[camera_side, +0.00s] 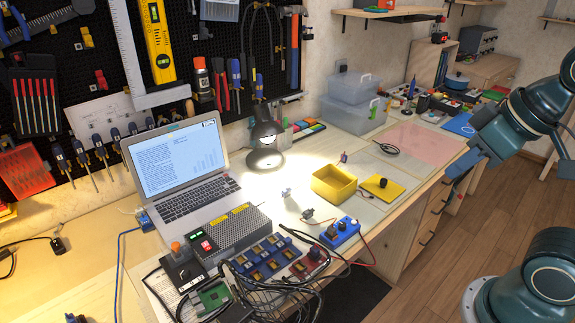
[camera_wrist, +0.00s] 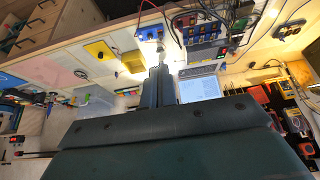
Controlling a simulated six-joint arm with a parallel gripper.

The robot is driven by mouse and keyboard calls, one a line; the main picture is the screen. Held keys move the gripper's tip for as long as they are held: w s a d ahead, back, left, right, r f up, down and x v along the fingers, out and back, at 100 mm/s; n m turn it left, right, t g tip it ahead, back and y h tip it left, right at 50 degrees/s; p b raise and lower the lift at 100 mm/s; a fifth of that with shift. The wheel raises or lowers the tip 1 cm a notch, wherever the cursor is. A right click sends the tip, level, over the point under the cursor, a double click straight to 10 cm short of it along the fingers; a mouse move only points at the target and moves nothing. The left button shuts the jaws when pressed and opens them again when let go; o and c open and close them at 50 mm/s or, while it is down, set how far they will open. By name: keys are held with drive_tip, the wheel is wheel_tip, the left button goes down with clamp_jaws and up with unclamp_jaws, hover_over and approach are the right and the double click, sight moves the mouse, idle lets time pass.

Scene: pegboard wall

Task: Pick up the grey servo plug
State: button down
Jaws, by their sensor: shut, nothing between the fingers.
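A small grey plug-like piece (camera_side: 307,214) lies on the lit bench top, left of a blue box (camera_side: 340,232), with a thin dark lead beside it. A second small pale piece (camera_side: 286,192) lies a little behind it; at this size I cannot tell for certain which is the servo plug. My gripper (camera_side: 453,188) is out past the bench's right front edge, well apart from both pieces. In the wrist view my gripper (camera_wrist: 155,72) shows shut and empty, its fingers hiding part of the bench beyond.
A laptop (camera_side: 185,190), black lamp (camera_side: 265,145), blue-slotted rack (camera_side: 265,260) and loose black cables crowd the left. The pink mat (camera_side: 425,143) is mostly clear.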

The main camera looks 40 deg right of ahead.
drive_tip(key=c, duration=1.2)
unclamp_jaws()
drive_tip(key=shift+o, duration=0.2)
drive_tip(key=shift+w, duration=0.1)
drive_tip(key=w+d+f+n+g+y, duration=0.1)
drive_tip(key=w+f+n+g, duration=0.25)
drive_tip(key=w+n, duration=0.8)
drive_tip(key=w+d+f+n+g+y, duration=0.1)
drive_tip(key=w+d+f+n, duration=0.1)
drive_tip(key=w+f, duration=0.4)
drive_tip(key=w+d+f+n+g+y, duration=0.1)
drive_tip(key=w+f+n, duration=0.3)
drive_tip(key=f, duration=0.5)
drive_tip(key=w+d, duration=0.1)
drive_tip(key=w, duration=0.1)
drive_tip(key=shift+w+d, duration=0.35)
drive_tip(key=shift+w, duration=0.05)
drive_tip(key=shift+f, duration=0.1)
